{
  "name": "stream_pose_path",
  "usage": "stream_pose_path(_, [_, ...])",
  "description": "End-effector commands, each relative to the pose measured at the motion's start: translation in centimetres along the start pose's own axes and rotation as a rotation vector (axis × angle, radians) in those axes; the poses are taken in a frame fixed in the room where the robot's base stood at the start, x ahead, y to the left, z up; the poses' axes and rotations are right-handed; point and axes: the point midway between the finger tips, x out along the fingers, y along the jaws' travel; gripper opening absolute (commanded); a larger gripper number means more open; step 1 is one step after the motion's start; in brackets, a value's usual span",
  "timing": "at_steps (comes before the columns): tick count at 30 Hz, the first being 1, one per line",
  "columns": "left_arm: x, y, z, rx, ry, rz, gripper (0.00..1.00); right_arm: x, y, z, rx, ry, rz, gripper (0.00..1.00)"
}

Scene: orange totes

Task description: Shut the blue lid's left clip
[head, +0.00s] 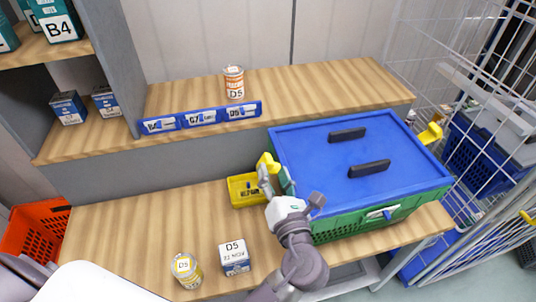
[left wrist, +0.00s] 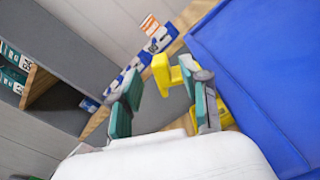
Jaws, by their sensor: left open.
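The blue lid (head: 310,155) lies on the green crate (head: 350,222) on the lower shelf and has two dark handles. Its yellow left clip (head: 268,163) sticks up and out at the lid's left edge. In the left wrist view the clip (left wrist: 162,74) shows beyond and between my fingers, with the blue lid (left wrist: 250,60) to the right. My left gripper (head: 276,183) is at the crate's left side, close to the clip. In the left wrist view its teal fingers (left wrist: 163,104) are spread with nothing held. Whether a finger touches the clip is unclear. My right gripper is out of view.
A yellow bin (head: 244,203) stands just left of the crate. A can (head: 186,270) and a D5 box (head: 234,257) stand at the front. Another yellow clip (head: 431,134) sticks out on the lid's right. A wire cage (head: 490,120) is at right.

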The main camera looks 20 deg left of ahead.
Motion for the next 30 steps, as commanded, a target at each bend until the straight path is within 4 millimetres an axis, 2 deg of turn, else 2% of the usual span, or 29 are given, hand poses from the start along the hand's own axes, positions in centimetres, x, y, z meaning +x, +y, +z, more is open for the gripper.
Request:
stream_pose_path(3, [2.4, 0.1, 0.2, 0.002, -0.002, 0.002, 0.46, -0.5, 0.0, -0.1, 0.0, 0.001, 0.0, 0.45])
stream_pose_path(9, [4.8, 0.0, 0.0, 0.0, -0.001, 0.0, 0.46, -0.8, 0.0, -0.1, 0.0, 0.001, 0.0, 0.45])
stream_pose_path(21, [5.5, 0.0, 0.0, 0.0, 0.0, -0.001, 0.46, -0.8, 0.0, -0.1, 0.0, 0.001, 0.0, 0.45])
stream_pose_path(27, [5.4, 0.0, 0.0, 0.0, 0.0, -0.001, 0.12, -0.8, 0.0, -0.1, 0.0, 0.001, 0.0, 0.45])
stream_pose_path(30, [5.4, 0.0, 0.0, 0.0, 0.0, -0.001, 0.0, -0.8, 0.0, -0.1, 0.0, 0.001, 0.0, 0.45])
